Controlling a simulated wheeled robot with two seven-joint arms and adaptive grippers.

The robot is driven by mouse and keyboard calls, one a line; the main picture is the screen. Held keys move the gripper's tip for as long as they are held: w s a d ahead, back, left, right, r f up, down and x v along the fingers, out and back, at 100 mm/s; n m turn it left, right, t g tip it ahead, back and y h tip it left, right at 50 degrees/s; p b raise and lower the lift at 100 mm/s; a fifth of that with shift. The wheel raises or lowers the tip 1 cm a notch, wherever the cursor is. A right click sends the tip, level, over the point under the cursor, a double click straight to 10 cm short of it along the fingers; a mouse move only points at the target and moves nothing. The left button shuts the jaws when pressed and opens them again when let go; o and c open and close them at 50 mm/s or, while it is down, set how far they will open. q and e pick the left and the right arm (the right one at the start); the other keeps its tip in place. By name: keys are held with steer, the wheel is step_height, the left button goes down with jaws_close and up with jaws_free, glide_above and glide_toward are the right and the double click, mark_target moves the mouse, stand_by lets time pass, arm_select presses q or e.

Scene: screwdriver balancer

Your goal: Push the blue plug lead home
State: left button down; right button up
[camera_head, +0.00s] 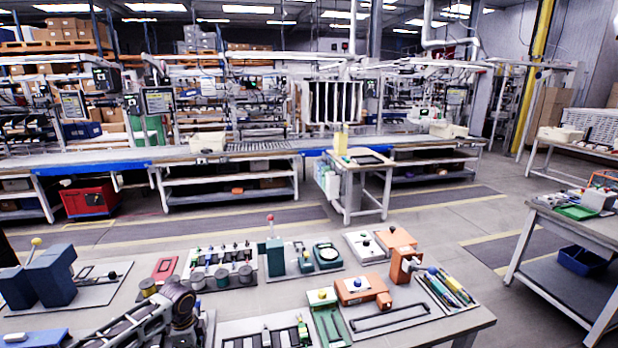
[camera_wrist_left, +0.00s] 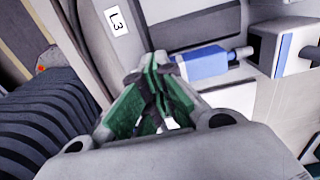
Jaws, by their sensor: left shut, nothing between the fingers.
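The blue plug lead (camera_wrist_left: 200,65) lies at the upper right of the left wrist view. Its narrow tip points right, towards a pale socket block (camera_wrist_left: 270,42). The tip reaches close to the block's near face; I cannot tell how deep it sits. My left gripper (camera_wrist_left: 160,105) is shut and empty, with its green-padded fingers together. In the picture it is below and left of the plug, apparently apart from it. In the head view my left arm reaches over the table's front left, and its fingers cannot be made out. My right gripper is not in view.
A white label marked L3 (camera_wrist_left: 115,22) is near the plug. In the head view the table holds several fixtures: a blue block (camera_head: 50,277) at left, grey cylinders (camera_head: 222,278) in the middle, and an orange block (camera_head: 362,290) at right. Fixtures crowd the area around my arm.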

arm_select(q)
steer(key=shift+w+a+b, duration=0.25)
steer(key=shift+w+b, duration=0.1)
steer(key=shift+w, duration=0.6)
stand_by(0.6)
steer(key=shift+s, duration=0.1)
stand_by(0.4)
steer(key=shift+s+d+p, duration=0.1)
steer(key=shift+s+p, duration=0.25)
steer(key=shift+p, duration=0.4)
steer(key=shift+s, duration=0.15)
steer(key=shift+r+p, duration=0.15)
steer(key=shift+p, duration=0.15)
steer(key=shift+r+p, duration=2.35)
steer(key=shift+p, duration=0.2)
steer(key=shift+r, duration=1)
